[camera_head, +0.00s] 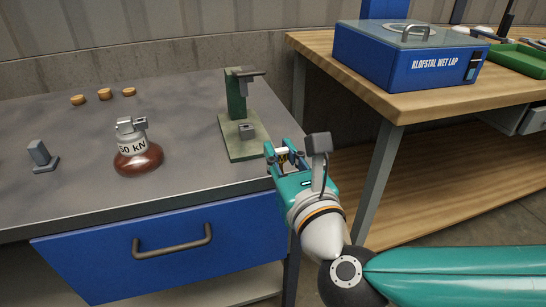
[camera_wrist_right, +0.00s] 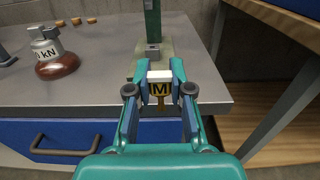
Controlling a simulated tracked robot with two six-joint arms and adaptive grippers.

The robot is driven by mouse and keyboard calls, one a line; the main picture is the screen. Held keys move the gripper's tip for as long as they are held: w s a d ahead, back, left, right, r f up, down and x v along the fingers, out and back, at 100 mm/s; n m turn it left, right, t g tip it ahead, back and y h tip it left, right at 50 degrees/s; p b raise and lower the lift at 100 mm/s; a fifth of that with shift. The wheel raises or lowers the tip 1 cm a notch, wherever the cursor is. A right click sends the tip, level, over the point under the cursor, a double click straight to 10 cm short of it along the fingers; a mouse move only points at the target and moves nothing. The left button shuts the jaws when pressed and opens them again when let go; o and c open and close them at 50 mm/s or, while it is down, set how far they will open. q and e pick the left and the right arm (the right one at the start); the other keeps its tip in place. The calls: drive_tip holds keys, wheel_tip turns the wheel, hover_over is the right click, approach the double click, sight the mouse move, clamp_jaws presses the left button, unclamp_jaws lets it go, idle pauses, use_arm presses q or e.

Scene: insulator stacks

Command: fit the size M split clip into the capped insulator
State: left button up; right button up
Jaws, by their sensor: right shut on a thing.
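The capped insulator (camera_head: 138,160), a brown disc with a grey metal cap and a white band ending in "0 kN", stands upright on the grey bench at left. It also shows at upper left in the right wrist view (camera_wrist_right: 57,64). The fingers hide part of the clip. My left gripper is not in view.
A green stand (camera_head: 237,94) with a grey block on its base is on the bench beyond my right gripper. A small grey post (camera_head: 41,155) and several corks (camera_head: 103,93) stand at left. A wooden table (camera_head: 400,100) at right bears a blue box (camera_head: 400,60).

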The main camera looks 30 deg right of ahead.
drive_tip(key=s+d+b, duration=0.1)
drive_tip(key=d+b, duration=0.1)
drive_tip(key=d, duration=0.4)
drive_tip(key=shift+s+b, duration=0.25)
drive_tip(key=shift+b, duration=0.05)
idle(0.5)
